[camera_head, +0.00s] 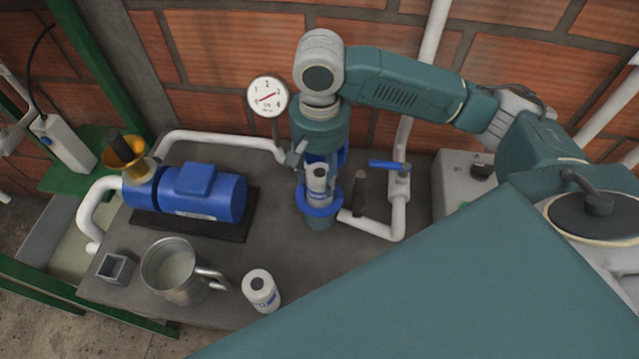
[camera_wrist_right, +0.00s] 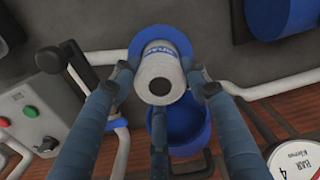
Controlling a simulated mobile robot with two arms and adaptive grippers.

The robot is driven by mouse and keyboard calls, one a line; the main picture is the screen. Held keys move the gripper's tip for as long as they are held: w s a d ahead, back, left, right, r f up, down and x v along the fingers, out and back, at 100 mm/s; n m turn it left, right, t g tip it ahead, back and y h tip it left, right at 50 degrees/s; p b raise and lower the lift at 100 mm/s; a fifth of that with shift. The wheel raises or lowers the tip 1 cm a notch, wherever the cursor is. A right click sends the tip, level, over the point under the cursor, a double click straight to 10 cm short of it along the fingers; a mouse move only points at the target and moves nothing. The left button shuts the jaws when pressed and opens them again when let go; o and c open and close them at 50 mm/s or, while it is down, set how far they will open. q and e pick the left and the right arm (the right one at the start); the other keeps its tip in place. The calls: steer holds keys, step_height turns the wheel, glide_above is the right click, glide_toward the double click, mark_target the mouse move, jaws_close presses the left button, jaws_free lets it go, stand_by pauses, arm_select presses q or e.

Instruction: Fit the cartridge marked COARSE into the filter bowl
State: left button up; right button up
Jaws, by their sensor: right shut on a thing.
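A white cartridge (camera_head: 318,182) with a blue label is held upright at the filter bowl (camera_head: 320,222), which has a blue collar. It also shows end-on in the right wrist view (camera_wrist_right: 160,78), with only part of its label lettering visible. My right gripper (camera_head: 316,165) comes from above and is shut on this cartridge; its fingers (camera_wrist_right: 162,82) surround the upper end. The cartridge's lower end is hidden by the collar, so its depth in the bowl cannot be told. A second white cartridge (camera_head: 261,291) stands on the bench; its marking is too small to read. My left gripper is not in view.
A blue pump (camera_head: 205,195), a metal jug (camera_head: 172,272) and a small square cup (camera_head: 117,268) stand left. A gauge (camera_head: 268,96) is behind. A blue-handled valve (camera_head: 390,166) and a control box (camera_head: 460,185) are right of the bowl. An open blue cup-shaped part (camera_wrist_right: 182,133) is close by.

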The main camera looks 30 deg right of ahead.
steer(key=shift+f, duration=0.4)
step_height(320, 180, down, 3)
steer(key=shift+f, duration=0.45)
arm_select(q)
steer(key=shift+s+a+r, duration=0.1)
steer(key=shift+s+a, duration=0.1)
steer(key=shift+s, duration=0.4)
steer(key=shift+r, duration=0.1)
arm_select(e)
steer(key=o, duration=1.5)
steer(key=shift+f, duration=0.1)
steer(key=shift+o, duration=0.2)
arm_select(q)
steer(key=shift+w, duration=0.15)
